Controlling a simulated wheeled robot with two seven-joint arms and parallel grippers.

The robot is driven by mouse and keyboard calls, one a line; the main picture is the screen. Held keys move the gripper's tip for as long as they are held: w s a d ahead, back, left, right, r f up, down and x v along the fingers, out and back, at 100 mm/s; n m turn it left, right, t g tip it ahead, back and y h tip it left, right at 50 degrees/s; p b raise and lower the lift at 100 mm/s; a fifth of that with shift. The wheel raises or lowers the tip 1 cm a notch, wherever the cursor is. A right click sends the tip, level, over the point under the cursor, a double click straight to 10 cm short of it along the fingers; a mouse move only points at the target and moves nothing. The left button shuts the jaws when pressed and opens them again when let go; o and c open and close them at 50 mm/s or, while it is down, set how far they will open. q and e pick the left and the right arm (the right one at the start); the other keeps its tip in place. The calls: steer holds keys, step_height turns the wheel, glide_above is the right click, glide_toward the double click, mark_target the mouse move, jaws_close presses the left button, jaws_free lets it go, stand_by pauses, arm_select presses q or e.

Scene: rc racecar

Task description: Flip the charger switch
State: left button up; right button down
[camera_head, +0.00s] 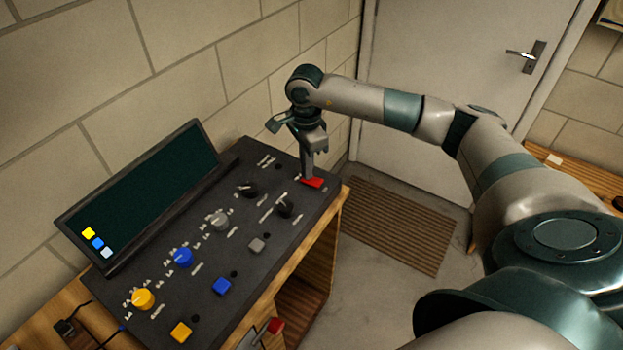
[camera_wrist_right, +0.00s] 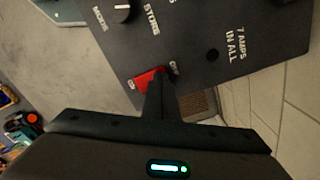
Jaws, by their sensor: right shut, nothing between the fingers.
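The charger (camera_head: 205,240) is a dark sloped panel with knobs, buttons and a screen, standing on a wooden bench. Its red switch (camera_head: 313,182) is at the panel's far right corner. In the right wrist view the red switch (camera_wrist_right: 150,78) lies between ON and OFF labels. My right gripper (camera_head: 308,176) is shut and points down at the switch, its tips at or just above it. Contact is hard to tell. In the right wrist view the fingers (camera_wrist_right: 156,92) hide part of the switch. My left gripper is not in view.
A black screen (camera_head: 145,195) stands along the charger's back. Yellow (camera_head: 143,299), blue (camera_head: 183,257) and grey (camera_head: 219,221) knobs sit on the panel. A block wall is behind, and a door (camera_head: 460,90) and brown mat (camera_head: 395,222) are to the right.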

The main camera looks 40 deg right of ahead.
step_height(320, 180, up, 7)
steer(key=p, duration=0.2)
stand_by(0.6)
steer(key=shift+f, duration=0.15)
stand_by(0.5)
